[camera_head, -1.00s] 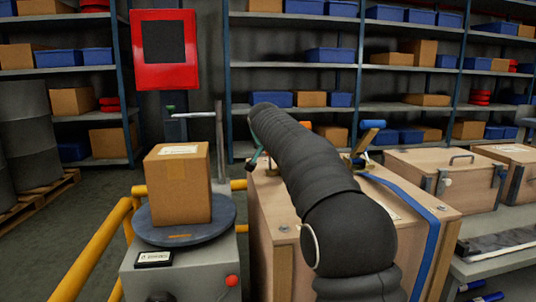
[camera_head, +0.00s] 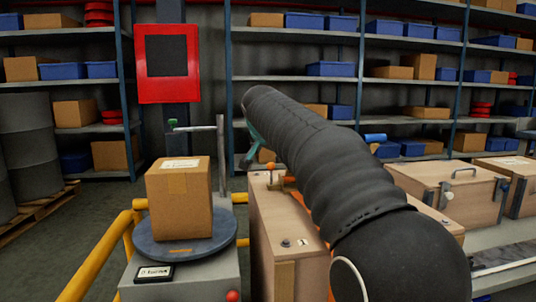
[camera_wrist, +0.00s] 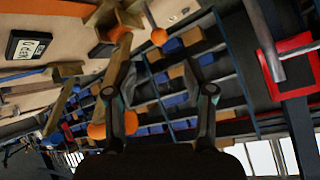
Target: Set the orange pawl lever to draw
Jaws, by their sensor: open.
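An orange ball knob (camera_head: 271,167) stands on top of the wooden crate (camera_head: 268,225), just left of my arm. A brass-coloured fitting with orange parts (camera_head: 290,181) sits beside it, partly hidden by my arm. I cannot tell which orange part is the pawl lever. In the wrist view orange knobs show at the upper middle (camera_wrist: 159,37) and near the left finger (camera_wrist: 97,131), with brass-coloured bars around them. My gripper (camera_wrist: 162,100) is open and empty, its fingers wide apart.
A cardboard box (camera_head: 180,200) stands on a round grey scale plate (camera_head: 160,250), with a thin post behind it. Yellow rails (camera_head: 95,258) are at the left. A blue handle (camera_head: 375,138) shows right of my arm. Other wooden crates (camera_head: 450,190) stand at the right. Shelves line the back.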

